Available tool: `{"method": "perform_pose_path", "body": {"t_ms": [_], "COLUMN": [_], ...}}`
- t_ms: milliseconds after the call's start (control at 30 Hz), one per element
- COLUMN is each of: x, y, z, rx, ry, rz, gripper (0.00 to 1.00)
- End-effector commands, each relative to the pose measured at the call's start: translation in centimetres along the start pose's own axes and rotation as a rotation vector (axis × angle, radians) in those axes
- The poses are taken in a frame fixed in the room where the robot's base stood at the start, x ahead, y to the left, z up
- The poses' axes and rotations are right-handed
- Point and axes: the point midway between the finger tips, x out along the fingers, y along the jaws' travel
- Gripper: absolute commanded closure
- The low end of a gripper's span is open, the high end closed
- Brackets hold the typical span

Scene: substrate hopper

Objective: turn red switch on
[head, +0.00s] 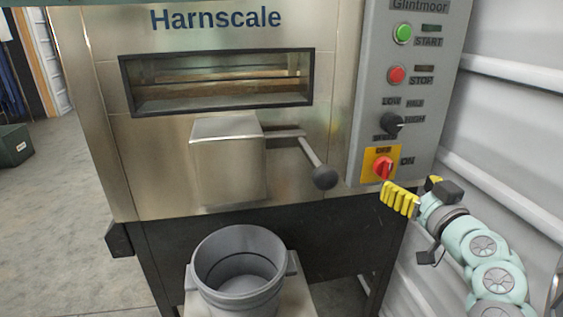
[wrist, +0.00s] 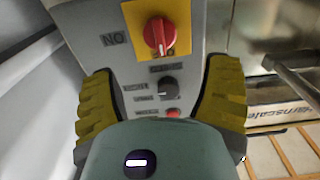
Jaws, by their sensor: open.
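The red switch (head: 384,168) is a rotary knob on a yellow plate (head: 369,162) low on the grey control panel. OFF is printed above it and ON to its right. Its handle stands about upright, toward OFF. The wrist view shows the panel upside down, with the red switch (wrist: 158,36) near the top centre. My gripper (head: 412,190) has yellow ribbed fingers, is just below and right of the switch in the head view, and is open and empty. In the wrist view my gripper (wrist: 163,70) has its fingers wide apart, with the switch beyond them, apparently untouched.
Above the switch are a black selector knob (head: 392,123), a red stop button (head: 396,75) and a green start button (head: 402,33). A lever with a dark ball (head: 325,177) sticks out at left. A grey bucket (head: 240,268) stands below. A white ribbed wall (head: 510,120) is at right.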

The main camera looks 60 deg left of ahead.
Motion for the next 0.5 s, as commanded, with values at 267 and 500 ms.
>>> {"method": "perform_pose_path", "body": {"t_ms": [267,500], "x": [5.3,7.6], "y": [-0.4,-0.3], "z": [0.0,0.1], "rx": [0.0,0.0], "ry": [-0.001,-0.002], "rz": [-0.011,-0.009], "gripper": [0.24,0.24]}}
